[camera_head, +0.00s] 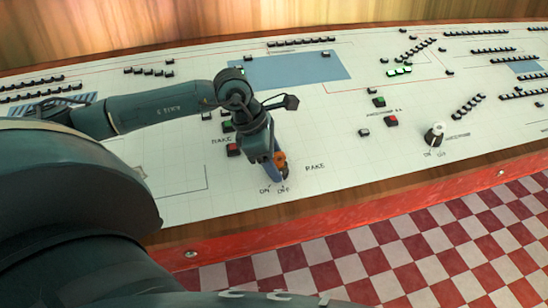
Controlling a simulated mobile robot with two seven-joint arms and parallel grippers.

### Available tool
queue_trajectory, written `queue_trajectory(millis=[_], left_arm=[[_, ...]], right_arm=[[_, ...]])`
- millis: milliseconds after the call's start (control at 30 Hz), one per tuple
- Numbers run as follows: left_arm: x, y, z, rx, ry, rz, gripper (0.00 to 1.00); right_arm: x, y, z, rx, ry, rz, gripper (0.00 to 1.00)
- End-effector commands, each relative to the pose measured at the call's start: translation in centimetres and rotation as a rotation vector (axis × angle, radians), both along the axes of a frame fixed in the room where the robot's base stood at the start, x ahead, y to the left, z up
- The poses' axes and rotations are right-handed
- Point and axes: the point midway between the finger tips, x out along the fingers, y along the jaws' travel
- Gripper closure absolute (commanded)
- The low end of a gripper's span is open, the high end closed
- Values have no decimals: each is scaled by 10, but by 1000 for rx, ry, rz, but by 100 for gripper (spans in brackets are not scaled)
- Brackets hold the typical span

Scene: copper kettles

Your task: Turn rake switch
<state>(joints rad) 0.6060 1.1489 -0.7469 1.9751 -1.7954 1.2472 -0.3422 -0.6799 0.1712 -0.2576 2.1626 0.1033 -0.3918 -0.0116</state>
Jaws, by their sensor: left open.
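The white control panel (340,152) fills the middle of the head view. My left arm comes in from the left, and my left gripper (280,168) points down over the spot marked RAKE, ON and OFF. The gripper is open. The rake switch itself is largely hidden behind the fingers, so its setting and any contact with the fingers cannot be told. My right gripper is not in the view.
A similar black and white knob (435,135) with ON and OFF marks stands to the right. A red button (233,150) and a green button (228,126) sit left of my gripper. A wooden edge (390,190) borders the panel's front.

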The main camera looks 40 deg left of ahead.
Motion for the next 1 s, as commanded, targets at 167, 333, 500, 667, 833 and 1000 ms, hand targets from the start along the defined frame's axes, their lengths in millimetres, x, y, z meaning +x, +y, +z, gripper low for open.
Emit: queue_trajectory(millis=[167,333,500,667,833,1000], left_arm=[[0,0,0,0,0,0,48],[0,0,0,0,0,0,62],[0,0,0,0,0,1,76],[0,0,0,0,0,1,87],[0,0,0,0,0,-5,87],[0,1,0,0,0,-33,87]], right_arm=[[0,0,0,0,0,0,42],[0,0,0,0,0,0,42],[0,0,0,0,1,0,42],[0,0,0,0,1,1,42],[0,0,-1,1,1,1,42],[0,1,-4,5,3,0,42]])
